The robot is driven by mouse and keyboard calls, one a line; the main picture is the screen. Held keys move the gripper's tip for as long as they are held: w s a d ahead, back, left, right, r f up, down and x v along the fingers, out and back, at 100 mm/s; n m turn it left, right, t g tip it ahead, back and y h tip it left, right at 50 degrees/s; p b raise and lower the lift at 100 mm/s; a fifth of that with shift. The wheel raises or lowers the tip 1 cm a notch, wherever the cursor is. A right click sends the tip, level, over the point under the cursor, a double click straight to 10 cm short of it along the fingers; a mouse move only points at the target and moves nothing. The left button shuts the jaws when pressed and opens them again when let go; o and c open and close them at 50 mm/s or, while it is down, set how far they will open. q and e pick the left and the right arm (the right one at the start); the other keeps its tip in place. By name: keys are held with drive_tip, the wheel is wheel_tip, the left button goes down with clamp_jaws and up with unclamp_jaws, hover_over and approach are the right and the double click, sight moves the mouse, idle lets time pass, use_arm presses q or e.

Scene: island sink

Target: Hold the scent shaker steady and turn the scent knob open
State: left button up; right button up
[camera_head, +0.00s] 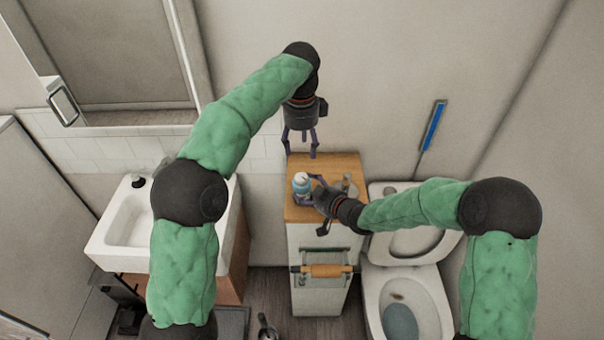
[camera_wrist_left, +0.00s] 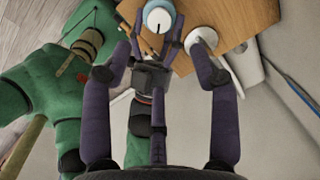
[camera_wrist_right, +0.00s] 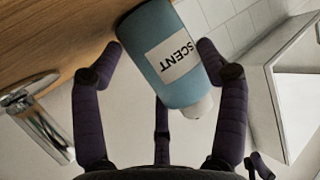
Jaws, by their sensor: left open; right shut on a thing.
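The scent shaker (camera_head: 302,188) is a small light-blue bottle with a white knob top, standing on the wooden cabinet top. Its label reads SCENT in the right wrist view (camera_wrist_right: 170,62), where its white knob (camera_wrist_right: 199,107) also shows. My right gripper (camera_head: 316,188) is shut on the bottle's body from the side, below the knob. My left gripper (camera_head: 299,150) is open and empty, fingers down, above and behind the shaker. In the left wrist view the white knob (camera_wrist_left: 158,19) shows from above with a dark line on it, beyond the left fingertips and apart from them.
The wooden cabinet top (camera_head: 338,163) has a shiny metal item (camera_head: 348,185) right of the shaker, close to my right gripper. A white sink (camera_head: 125,225) is at left, a toilet (camera_head: 405,290) at right. The wall is close behind the cabinet.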

sight(302, 176)
use_arm(q)
drive_tip(key=f, duration=1.2)
drive_tip(key=shift+w, duration=0.35)
drive_tip(key=c, duration=1.1)
